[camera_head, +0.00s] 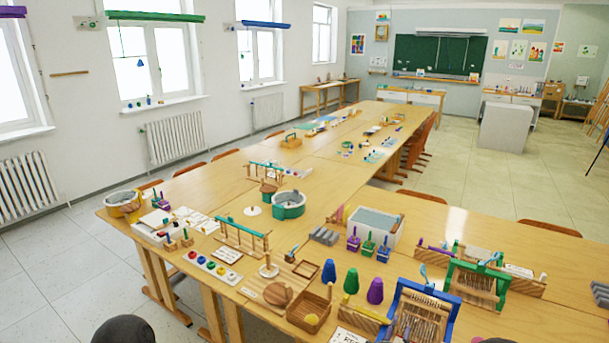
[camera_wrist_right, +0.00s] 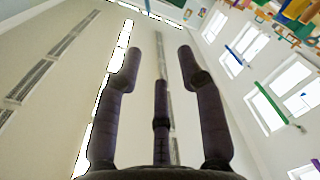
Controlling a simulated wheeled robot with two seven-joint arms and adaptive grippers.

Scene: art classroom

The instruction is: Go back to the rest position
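My right gripper (camera_wrist_right: 160,68) shows in the right wrist view. No fingers of either gripper can be made out in the head view. A dark rounded shape shows at the bottom left edge there, and a small dark bit at the bottom right; I cannot tell which parts of me they are. My left gripper is not in view.
A long wooden table (camera_head: 330,178) holds a green basin (camera_head: 288,205), a wooden box (camera_head: 309,309), a blue loom (camera_head: 419,315), a green loom (camera_head: 478,283) and a grey tub (camera_head: 373,224). A yellow bucket (camera_head: 124,206) stands at its left edge. Open floor lies at the left.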

